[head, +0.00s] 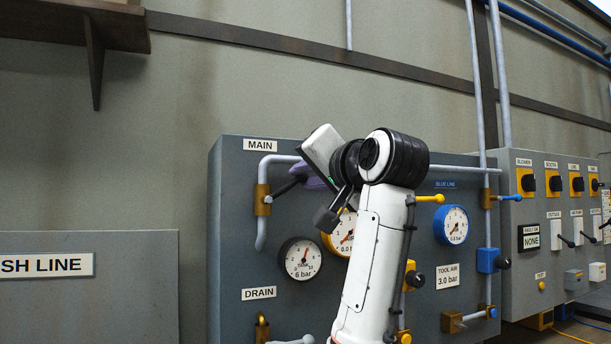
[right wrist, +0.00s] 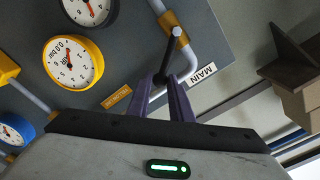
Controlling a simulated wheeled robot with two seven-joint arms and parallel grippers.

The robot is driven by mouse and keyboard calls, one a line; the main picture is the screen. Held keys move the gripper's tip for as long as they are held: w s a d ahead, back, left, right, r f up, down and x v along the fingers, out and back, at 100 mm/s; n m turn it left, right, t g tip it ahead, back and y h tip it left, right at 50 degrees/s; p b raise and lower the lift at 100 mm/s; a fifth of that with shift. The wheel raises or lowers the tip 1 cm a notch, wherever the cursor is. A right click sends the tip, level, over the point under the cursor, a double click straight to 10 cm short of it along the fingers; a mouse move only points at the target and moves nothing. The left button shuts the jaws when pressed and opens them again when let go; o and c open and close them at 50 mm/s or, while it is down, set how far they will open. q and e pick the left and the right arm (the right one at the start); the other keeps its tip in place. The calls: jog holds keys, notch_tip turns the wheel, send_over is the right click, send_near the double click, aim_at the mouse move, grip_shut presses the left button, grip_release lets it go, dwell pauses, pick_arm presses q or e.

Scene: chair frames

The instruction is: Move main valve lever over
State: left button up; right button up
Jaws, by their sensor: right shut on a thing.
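The main valve lever (head: 285,189) is a black handle on a brass valve body (head: 262,200), under the MAIN label (head: 260,145) on the grey panel. It points right and slightly up from the valve in the head view. My right gripper (head: 308,178) has purple fingers at the lever's outer end, partly hidden by my wrist. In the right wrist view the lever (right wrist: 169,52) runs down between the fingers of my right gripper (right wrist: 168,92), which is shut on it. My left gripper is not in view.
Gauges (head: 300,258) and a yellow lever (head: 430,199) sit around my right arm. A blue valve (head: 488,260) and a switch panel (head: 545,225) stand to the right. The DRAIN label (head: 259,294) is below.

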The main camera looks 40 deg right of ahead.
jog(key=shift+d+f+b, duration=0.4)
jog(key=shift+f+b, duration=0.05)
jog(key=shift+f, duration=0.5)
jog(key=shift+o, duration=0.3)
jog(key=shift+s+d+f+b, duration=0.1)
jog(key=shift+d+f+b, duration=0.15)
jog(key=shift+f+b, duration=0.7)
jog(key=o, duration=0.9)
jog(key=shift+c, duration=0.2)
